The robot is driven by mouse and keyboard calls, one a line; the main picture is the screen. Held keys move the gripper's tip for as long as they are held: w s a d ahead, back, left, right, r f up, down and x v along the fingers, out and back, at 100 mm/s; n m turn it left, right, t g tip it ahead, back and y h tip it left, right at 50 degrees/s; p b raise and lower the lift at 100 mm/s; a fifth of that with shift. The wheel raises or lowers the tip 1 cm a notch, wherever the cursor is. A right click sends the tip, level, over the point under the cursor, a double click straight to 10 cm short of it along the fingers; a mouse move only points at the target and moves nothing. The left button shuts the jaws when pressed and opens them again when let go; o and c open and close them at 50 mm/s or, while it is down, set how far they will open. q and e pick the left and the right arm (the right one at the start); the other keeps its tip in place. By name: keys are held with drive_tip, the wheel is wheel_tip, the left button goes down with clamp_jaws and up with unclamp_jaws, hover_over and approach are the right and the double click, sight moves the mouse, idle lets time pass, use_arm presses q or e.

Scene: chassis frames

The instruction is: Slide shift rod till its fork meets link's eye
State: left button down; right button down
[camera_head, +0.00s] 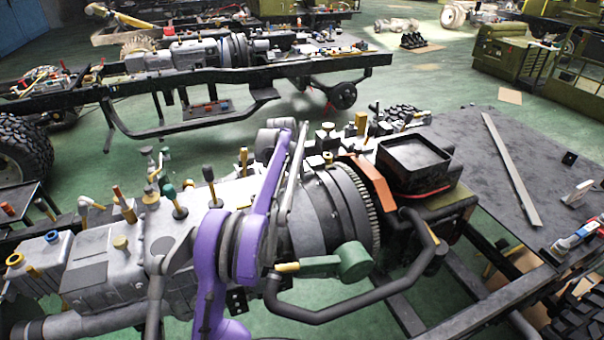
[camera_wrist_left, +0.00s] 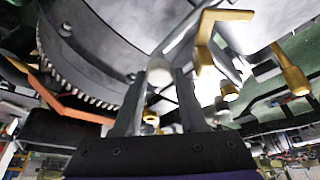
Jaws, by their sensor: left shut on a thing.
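My left gripper (camera_wrist_left: 158,112) shows in the wrist view with its two dark fingers on either side of a pale metal rod (camera_wrist_left: 158,75), seen nearly end-on. It is shut on this rod, which I take to be the shift rod. A gold angled bracket (camera_wrist_left: 215,40) is close by, to the right of the fingers; I cannot tell if it is the link. In the head view my purple left arm crosses in front of the grey gearbox (camera_head: 110,250), and its fingertips cannot be made out. The fork and the link's eye cannot be made out in either view. My right gripper is not in view.
The bell housing and toothed flywheel (camera_head: 365,205) are close to my left arm. A dark bent pipe (camera_head: 330,312) and a green cylinder part (camera_head: 340,262) stick out in front. Several upright levers stand on the gearbox. A grey bench (camera_head: 470,150) is at right.

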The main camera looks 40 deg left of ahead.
use_arm(q)
drive_tip(key=shift+c, duration=2.3)
unclamp_jaws()
drive_tip(key=v, duration=1)
drive_tip(key=shift+r, duration=0.4)
drive_tip(key=s+d+m, duration=0.1)
drive_tip(key=s+d, duration=0.3)
drive_tip(key=d, duration=1.1)
drive_tip(key=s+d+f+m, duration=0.1)
drive_tip(key=s+d+f, duration=0.2)
drive_tip(key=s+d, duration=0.4)
drive_tip(key=s+d+f+h, duration=0.1)
drive_tip(key=s+d+f, duration=0.3)
drive_tip(key=s+d, duration=0.4)
drive_tip(key=shift+s+d+f+m+t, duration=0.3)
drive_tip(key=shift+d+f+m+t, duration=0.1)
drive_tip(key=shift+d, duration=0.7)
drive_tip(key=shift+m, duration=0.4)
drive_tip(key=s+d+f, duration=0.1)
drive_tip(key=s+f, duration=0.1)
drive_tip(key=s+d+f, duration=0.2)
drive_tip(key=s, duration=0.1)
drive_tip(key=s+d+f, duration=0.1)
drive_tip(key=s+f, duration=0.1)
drive_tip(key=s, duration=0.1)
drive_tip(key=shift+s+d+f, duration=0.25)
drive_tip(key=shift+f, duration=0.1)
drive_tip(key=shift+c, duration=0.2)
